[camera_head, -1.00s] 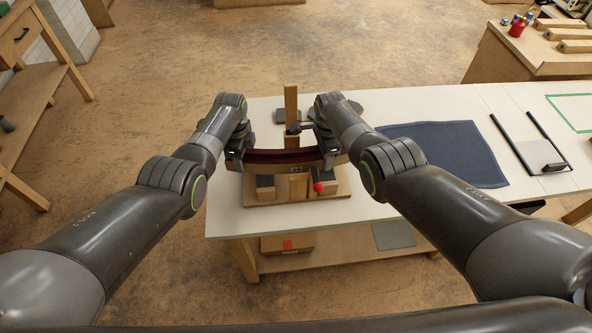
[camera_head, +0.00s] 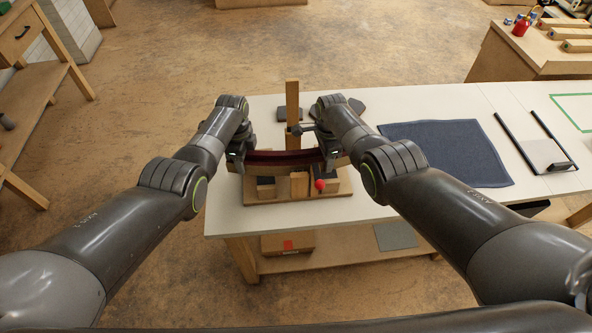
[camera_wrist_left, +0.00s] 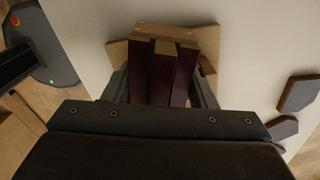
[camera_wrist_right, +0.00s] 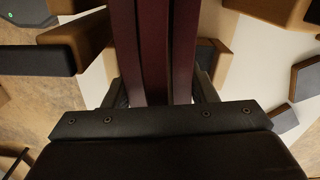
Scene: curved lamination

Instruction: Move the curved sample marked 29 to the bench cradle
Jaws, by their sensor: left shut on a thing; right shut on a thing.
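The curved sample (camera_head: 285,157) is a dark red laminated bow with a paler wood strip on its front edge; I cannot read its number now. My left gripper (camera_head: 240,158) is shut on its left end and my right gripper (camera_head: 332,154) on its right end. The sample also shows between the fingers in the left wrist view (camera_wrist_left: 164,75) and the right wrist view (camera_wrist_right: 153,45). It is held over a wooden stand (camera_head: 285,199) with dark pads, a middle block and a red ball. Whether it touches the stand is unclear. I cannot tell whether this stand is the bench cradle.
An upright wooden post (camera_head: 292,97) stands just behind the sample. A blue mat (camera_head: 446,151) and a black-railed frame (camera_head: 545,153) lie to the right on the white table (camera_head: 228,221). Dark flat blocks lie behind the arms.

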